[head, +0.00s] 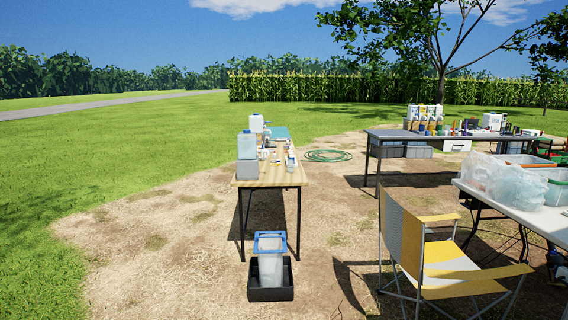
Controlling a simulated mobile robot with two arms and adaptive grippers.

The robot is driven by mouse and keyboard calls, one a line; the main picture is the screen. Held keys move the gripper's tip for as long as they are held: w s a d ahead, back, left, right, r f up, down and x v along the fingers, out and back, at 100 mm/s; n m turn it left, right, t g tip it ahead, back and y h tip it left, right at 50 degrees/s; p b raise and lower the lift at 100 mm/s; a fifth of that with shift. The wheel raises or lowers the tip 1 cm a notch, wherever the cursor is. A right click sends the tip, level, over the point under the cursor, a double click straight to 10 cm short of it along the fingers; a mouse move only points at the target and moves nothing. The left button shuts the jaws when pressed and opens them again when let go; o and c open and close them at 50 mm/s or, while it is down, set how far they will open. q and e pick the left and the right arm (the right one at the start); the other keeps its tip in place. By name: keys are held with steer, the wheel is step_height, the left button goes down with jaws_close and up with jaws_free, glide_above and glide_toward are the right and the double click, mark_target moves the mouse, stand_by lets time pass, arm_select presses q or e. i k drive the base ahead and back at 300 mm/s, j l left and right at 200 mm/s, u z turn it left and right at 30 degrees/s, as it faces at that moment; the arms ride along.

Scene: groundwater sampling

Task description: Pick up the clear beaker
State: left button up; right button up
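I cannot make out the clear beaker for certain. Small items (276,154), too small to identify, stand on the wooden-topped table (270,180) in the middle of the view. A translucent container (270,270) with a blue frame (270,236) stands in a black tray (270,294) on the ground in front of that table; I cannot tell whether it is the beaker. Neither of my grippers is in view.
A yellow and grey folding chair (452,255) stands at the right. Behind it are a white table (530,217) with plastic bags (503,180) and a grey table (400,135) with bottles. A green hose (327,156) lies on the ground. Grass and dirt at left are clear.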

mark_target(291, 166)
steer(key=i+j, duration=0.1)
steer(key=i, duration=1.1)
